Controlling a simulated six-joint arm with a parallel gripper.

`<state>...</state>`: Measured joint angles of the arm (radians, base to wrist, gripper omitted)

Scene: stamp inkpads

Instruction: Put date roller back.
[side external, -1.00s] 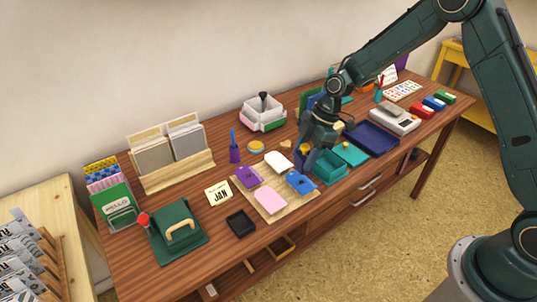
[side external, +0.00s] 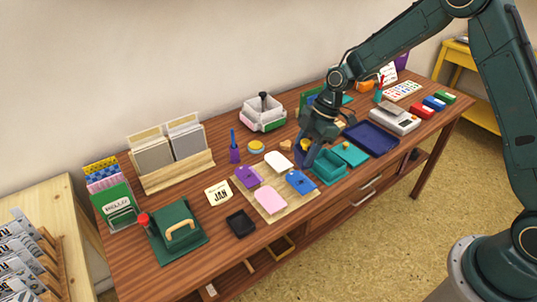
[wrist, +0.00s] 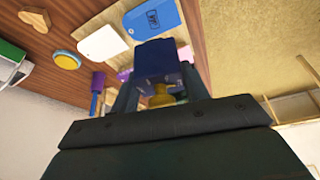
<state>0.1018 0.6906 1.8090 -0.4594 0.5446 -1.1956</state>
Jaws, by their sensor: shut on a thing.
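My gripper (side external: 311,146) is low over the middle of the table, just behind the open teal box (side external: 329,167). It is shut on a dark blue block with a yellow part, which I take to be the date roller (side external: 302,154). In the wrist view the date roller (wrist: 158,62) sticks out beyond the jaws, its yellow part between them. I cannot tell whether its lower end touches the table.
A JAN card (side external: 218,194) and a black tray stand left.

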